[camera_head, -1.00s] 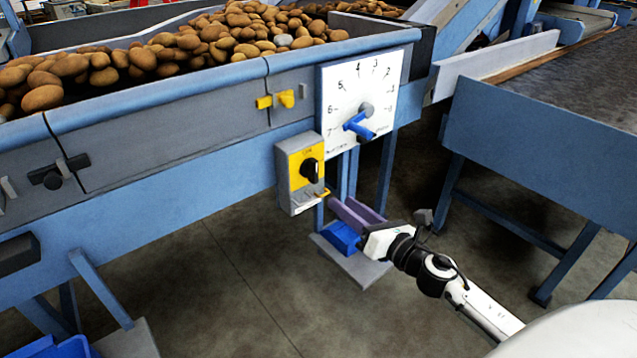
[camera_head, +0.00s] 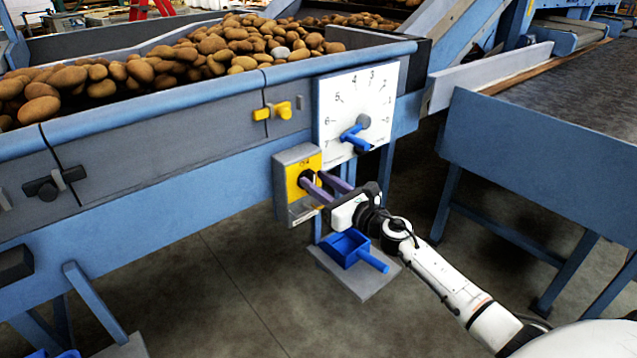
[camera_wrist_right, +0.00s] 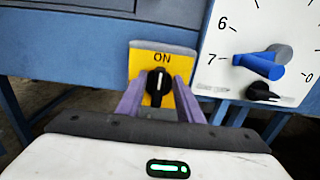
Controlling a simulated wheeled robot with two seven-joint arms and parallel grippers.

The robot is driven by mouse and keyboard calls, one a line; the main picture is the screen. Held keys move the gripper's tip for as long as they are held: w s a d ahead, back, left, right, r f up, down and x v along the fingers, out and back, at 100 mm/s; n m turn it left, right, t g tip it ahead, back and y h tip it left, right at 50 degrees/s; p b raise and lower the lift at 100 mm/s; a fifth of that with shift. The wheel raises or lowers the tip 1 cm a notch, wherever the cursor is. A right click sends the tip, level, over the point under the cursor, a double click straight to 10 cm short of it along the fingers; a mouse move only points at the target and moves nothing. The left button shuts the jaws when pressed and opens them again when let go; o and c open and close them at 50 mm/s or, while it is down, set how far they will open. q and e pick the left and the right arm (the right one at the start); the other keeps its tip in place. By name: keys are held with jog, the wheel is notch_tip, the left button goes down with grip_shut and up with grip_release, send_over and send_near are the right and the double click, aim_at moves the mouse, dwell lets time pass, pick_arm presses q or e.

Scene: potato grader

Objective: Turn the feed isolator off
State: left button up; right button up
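The feed isolator (camera_head: 282,186) is a grey box with a yellow plate and a black rotary knob, fixed to the blue frame below the dial. In the right wrist view the black knob (camera_wrist_right: 158,85) has its white mark upright, under the word ON. My right gripper (camera_head: 322,187) is open in front of the plate. In the wrist view its two purple fingers (camera_wrist_right: 160,100) stand left and right of the knob, with small gaps showing; I cannot tell whether they touch it. My left gripper is not in view.
A white numbered dial (camera_head: 375,95) with a blue handle (camera_head: 356,137) is just right of and above the isolator. A yellow latch (camera_head: 283,110) sits on the hopper side. A blue scoop (camera_head: 346,248) lies on a grey plate below. Potatoes (camera_head: 230,45) fill the hopper above.

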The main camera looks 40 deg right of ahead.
grip_shut()
jog(key=shift+m, duration=0.3)
jog(key=m+p, duration=0.1)
jog(key=m, duration=0.4)
jog(key=d+f+m, duration=0.1)
jog(key=m, duration=0.5)
jog(key=f+m+p, duration=0.1)
jog(key=m, duration=0.5)
jog(key=shift+w+d+p, duration=0.1)
jog(key=shift+d+p, duration=0.2)
jog(key=shift+d, duration=0.05)
jog(key=shift+m, duration=0.4)
